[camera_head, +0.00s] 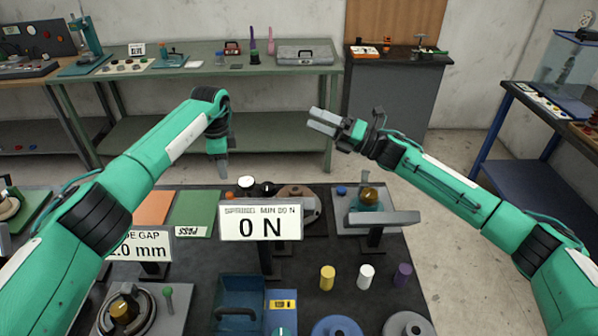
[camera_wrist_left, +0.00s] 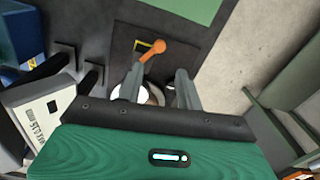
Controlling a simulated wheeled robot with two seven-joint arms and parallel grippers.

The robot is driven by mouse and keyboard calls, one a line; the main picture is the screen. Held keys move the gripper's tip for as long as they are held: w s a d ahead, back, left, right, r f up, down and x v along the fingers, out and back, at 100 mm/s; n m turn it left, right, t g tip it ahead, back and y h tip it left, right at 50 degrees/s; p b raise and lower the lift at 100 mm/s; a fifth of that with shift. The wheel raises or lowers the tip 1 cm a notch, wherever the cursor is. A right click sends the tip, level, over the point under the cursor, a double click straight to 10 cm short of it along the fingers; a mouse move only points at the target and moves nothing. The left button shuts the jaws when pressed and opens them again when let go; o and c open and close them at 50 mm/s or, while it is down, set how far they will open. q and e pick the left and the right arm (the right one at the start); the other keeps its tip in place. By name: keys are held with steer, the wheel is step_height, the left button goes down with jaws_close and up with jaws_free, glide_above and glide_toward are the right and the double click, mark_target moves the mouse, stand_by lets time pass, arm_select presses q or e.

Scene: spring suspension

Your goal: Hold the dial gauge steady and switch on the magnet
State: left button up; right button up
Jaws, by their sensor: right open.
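The dial gauge has a white round face (camera_head: 246,182) and stands near the back of the dark table, beside a black knob-like part (camera_head: 267,188). In the left wrist view a pale round face (camera_wrist_left: 152,93) shows partly behind my fingers. An orange lever (camera_wrist_left: 153,49) sits on a dark base beyond them; I cannot tell if it is the magnet's switch. My left gripper (camera_head: 219,174) points down just left of the gauge. Its fingers (camera_wrist_left: 160,80) are apart, with nothing visible clamped between the tips. My right gripper (camera_head: 316,121) is open and empty, above the table's back edge.
A "0 N" display (camera_head: 261,222) stands in front of the gauge. A gap display (camera_head: 140,246), green pad (camera_head: 197,211), blue bin (camera_head: 238,297) and several small coloured cylinders (camera_head: 327,278) share the table. A grey plate (camera_head: 384,218) stands at right. Floor is clear behind.

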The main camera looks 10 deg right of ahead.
steer(key=s+a+f+n+g+h, duration=0.1)
steer(key=a+f+n+g+h, duration=0.1)
steer(key=a+f+n+g, duration=0.3)
steer(key=n+h, duration=0.4)
steer(key=n, duration=0.3)
glide_toward(253, 182)
steer(key=shift+g, duration=0.4)
steer(key=x, duration=1)
steer(key=shift+w, duration=0.25)
